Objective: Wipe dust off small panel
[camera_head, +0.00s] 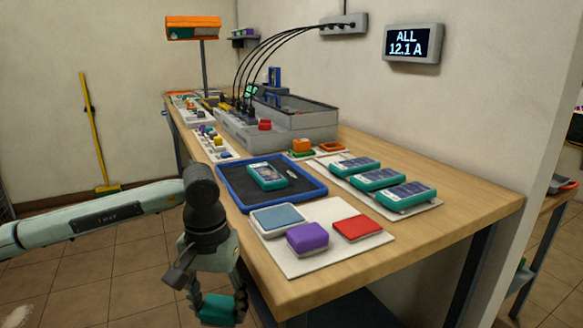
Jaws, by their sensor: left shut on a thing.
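My left gripper (215,285) hangs low in front of the table's left front edge, shut on a teal thing (217,309). Its colour matches the teal-cased panels; the fingers hide part of it. One teal panel (267,177) with a dark face lies on the black mat of a blue-rimmed tray (237,204). Several more teal panels (378,179) lie in a row on a white board to the right. Nearer, a white board (330,214) bears a blue-grey pad (279,219), a purple block (307,238) and a red block (357,228). Dust on any panel is too small to tell.
The wooden table (425,235) has free room at its front right. A grey case (285,122) with black cables stands behind the tray. A wall display (412,43) reads "ALL 12.1 A". A yellow-handled broom (93,130) leans at the left wall.

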